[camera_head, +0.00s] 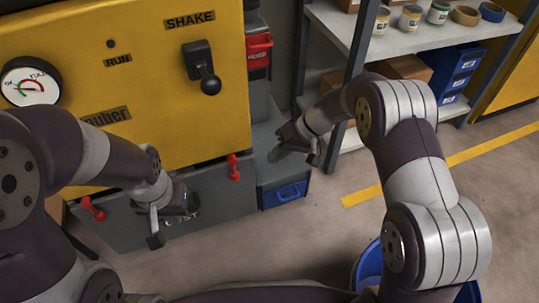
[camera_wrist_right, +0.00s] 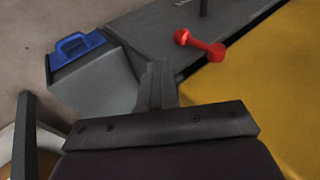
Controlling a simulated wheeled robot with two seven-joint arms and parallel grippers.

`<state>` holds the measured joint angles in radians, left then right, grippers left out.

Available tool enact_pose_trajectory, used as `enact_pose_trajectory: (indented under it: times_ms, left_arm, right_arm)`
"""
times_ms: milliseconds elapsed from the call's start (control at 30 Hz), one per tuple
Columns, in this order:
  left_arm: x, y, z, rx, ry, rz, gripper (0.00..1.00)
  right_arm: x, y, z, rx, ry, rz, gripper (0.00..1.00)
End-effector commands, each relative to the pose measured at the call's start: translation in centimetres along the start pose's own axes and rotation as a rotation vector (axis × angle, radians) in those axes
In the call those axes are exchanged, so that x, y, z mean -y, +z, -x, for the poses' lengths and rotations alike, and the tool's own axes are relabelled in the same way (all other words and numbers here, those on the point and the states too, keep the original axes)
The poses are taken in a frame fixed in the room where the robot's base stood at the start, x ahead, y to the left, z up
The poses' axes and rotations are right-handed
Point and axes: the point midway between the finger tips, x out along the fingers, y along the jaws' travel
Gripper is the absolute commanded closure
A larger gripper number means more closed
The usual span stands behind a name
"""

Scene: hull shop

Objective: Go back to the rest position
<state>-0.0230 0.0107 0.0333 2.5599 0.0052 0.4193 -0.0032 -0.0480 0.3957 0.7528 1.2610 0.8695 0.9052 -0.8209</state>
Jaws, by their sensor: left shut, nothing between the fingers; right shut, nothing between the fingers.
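My left gripper (camera_head: 155,238) is shut and empty in the head view, in front of the grey lower panel of the yellow machine. My right gripper (camera_head: 277,155) is shut and empty, in front of the grey unit to the right of the machine. Its shut dark fingers (camera_wrist_right: 157,85) also show in the right wrist view, with nothing between them. I cannot tell whether either gripper touches the surface behind it.
The yellow machine (camera_head: 140,90) has a black lever (camera_head: 207,80), a gauge (camera_head: 30,84) and red handles (camera_head: 233,168). A shelf (camera_head: 420,38) with cans stands at the back right. A blue bin (camera_head: 368,268) is by my right arm. Floor between is clear.

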Motion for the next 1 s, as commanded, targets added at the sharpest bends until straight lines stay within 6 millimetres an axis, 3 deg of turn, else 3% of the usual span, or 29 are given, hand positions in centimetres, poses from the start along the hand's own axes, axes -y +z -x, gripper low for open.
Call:
enact_pose_trajectory:
  times_ms: [500, 600, 700, 867, 1000]
  left_arm:
    - [0.0, 0.0, 0.0, 0.0, 0.0, 0.0, 1.0]
    - [0.0, 0.0, 0.0, 0.0, 0.0, 0.0, 1.0]
    - [0.0, 0.0, 0.0, 0.0, 0.0, 0.0, 1.0]
    - [0.0, -0.3, 3.0, 0.0, 0.0, 0.0, 1.0]
    - [0.0, -0.7, 5.7, 0.0, 0.0, 0.0, 1.0]
  right_arm:
    - [0.0, 0.0, 0.0, 0.0, 0.0, -0.003, 1.0]
    - [-0.6, -0.1, 0.0, -0.009, 0.024, -0.073, 1.0]
    - [-3.1, 3.7, -0.4, 0.06, 0.15, -0.215, 1.0]
    - [-3.1, 9.8, 6.0, 0.097, 0.394, -0.318, 1.0]
    - [-1.3, 14.1, 12.1, 0.075, 0.536, -0.313, 1.0]
